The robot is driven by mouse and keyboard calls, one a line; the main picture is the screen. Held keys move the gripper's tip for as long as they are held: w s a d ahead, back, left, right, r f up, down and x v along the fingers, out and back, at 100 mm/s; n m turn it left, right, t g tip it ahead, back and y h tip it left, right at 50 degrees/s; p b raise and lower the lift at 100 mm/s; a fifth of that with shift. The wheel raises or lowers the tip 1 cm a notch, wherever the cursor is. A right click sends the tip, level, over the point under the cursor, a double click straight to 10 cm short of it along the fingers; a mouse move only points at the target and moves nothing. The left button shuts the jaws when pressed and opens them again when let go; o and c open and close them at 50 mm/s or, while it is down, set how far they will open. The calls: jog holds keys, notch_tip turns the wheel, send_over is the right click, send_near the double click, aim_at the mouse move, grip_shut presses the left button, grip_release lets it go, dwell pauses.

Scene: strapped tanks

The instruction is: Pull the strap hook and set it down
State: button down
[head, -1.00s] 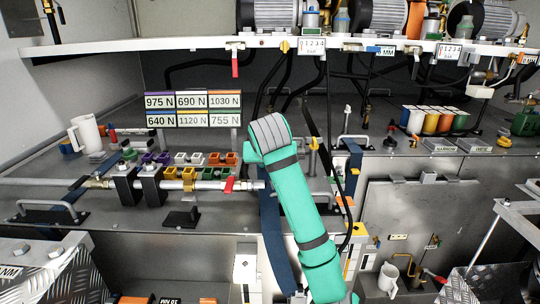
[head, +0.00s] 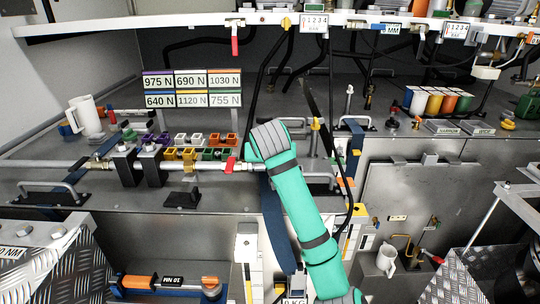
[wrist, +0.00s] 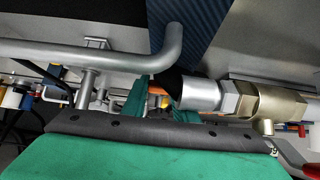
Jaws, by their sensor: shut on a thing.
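A dark blue strap (head: 275,235) hangs down the front of the bench beside my teal arm in the head view. Ribbed blue strap webbing also shows at the top of the wrist view (wrist: 190,45). My gripper (wrist: 160,98) is low in the wrist view, with its teal fingers close together. It is shut on the strap hook, of which only a small orange bit seems to show between the fingers. The rest of the hook is hidden. In the head view my arm hides the gripper.
A grey bent bar (wrist: 90,52) passes close above my gripper. A pipe with a brass fitting (wrist: 280,105) lies just to its right. Force labels (head: 192,89) stand behind coloured blocks. A second blue strap (head: 355,145) lies further right.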

jog(key=shift+f, duration=0.25)
jog(key=c, duration=1.6)
grip_release()
jog(key=shift+w, duration=0.1)
jog(key=shift+o, duration=1.3)
jog(key=shift+d, duration=0.15)
jog(key=shift+s, duration=0.2)
jog(key=shift+s+r, duration=0.1)
jog(key=shift+r, duration=0.05)
jog(key=v, duration=1)
jog(key=shift+s+r, duration=0.15)
jog(key=shift+s, duration=0.05)
